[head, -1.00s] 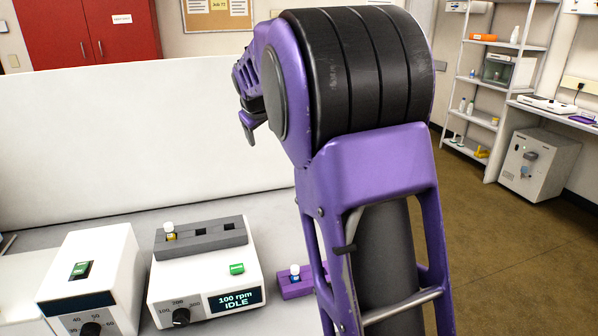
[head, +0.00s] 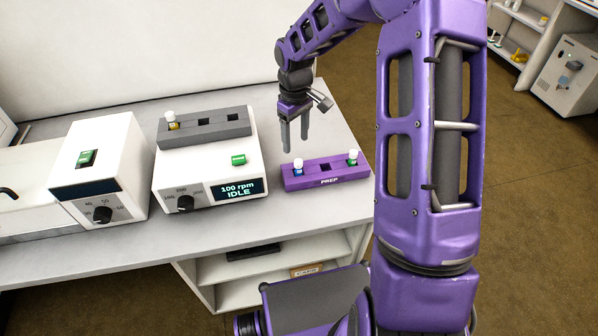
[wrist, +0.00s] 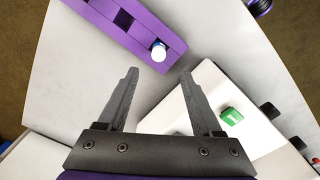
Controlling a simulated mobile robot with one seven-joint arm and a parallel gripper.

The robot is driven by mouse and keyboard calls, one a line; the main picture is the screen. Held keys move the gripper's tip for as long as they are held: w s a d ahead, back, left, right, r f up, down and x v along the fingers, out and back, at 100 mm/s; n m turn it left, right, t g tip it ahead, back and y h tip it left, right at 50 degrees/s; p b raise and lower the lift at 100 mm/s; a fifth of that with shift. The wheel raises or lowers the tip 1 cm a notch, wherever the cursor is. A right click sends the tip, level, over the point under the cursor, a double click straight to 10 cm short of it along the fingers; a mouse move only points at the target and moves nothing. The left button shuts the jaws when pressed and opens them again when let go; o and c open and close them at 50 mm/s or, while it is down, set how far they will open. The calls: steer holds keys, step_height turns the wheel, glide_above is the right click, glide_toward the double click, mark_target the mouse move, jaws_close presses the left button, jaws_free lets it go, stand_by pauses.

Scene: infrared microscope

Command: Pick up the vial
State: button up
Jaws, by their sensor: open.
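A purple PREP rack (head: 330,179) stands near the bench's right edge. A white-capped vial with blue on it (head: 298,166) is upright in its left slot. A white-capped vial with green on it (head: 352,157) is in its right slot; the middle slot is empty. A third white-capped vial with yellow on it (head: 171,119) is in the grey block on the shaker. My gripper (head: 294,145) is open and empty, pointing down above the rack's left end. In the wrist view, the blue vial (wrist: 158,50) lies just beyond the gap between my fingertips (wrist: 159,72).
The white shaker (head: 208,178), reading 100 rpm IDLE, stands left of the rack. It also shows beneath my right finger in the wrist view (wrist: 204,85). Another white dial device (head: 98,165) is further left. A white wall (head: 130,50) runs behind the bench.

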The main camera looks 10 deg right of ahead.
mark_target(298, 162)
step_height(298, 162, down, 4)
steer(key=shift+f, duration=0.25)
steer(key=f, duration=0.5)
steer(key=shift+s+d+f+b, duration=0.1)
steer(key=shift+s+d+b, duration=0.15)
steer(key=shift+d+b, duration=0.05)
jaws_close()
